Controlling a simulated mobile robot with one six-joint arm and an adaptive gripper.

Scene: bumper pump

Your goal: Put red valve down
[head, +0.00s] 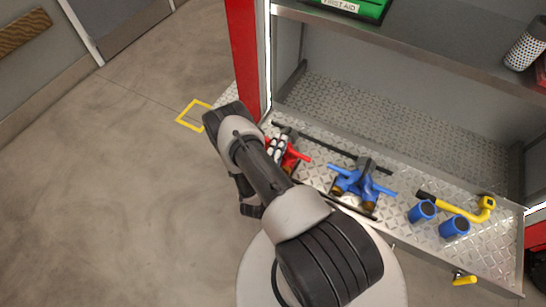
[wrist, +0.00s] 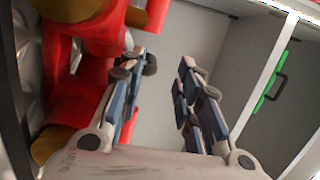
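The red valve (head: 293,158) rests on the diamond-plate shelf (head: 400,230) at its left end, partly hidden by my gripper and arm. In the wrist view the red valve (wrist: 75,100), with brass-coloured ends, fills the left side and is cut off by the frame. My gripper (head: 277,146) is right at the red valve in the head view. In the wrist view my gripper (wrist: 168,66) has its two fingers apart with nothing between them. The valve lies outside the left finger, very close to it; I cannot tell whether they touch.
A blue valve (head: 350,183) stands to the right, then two blue cups (head: 422,211) and a yellow tool (head: 468,211). A long dark bar (head: 335,150) lies behind. A red post (head: 245,50) rises at the left. A green first-aid box (head: 350,7) sits on the upper shelf.

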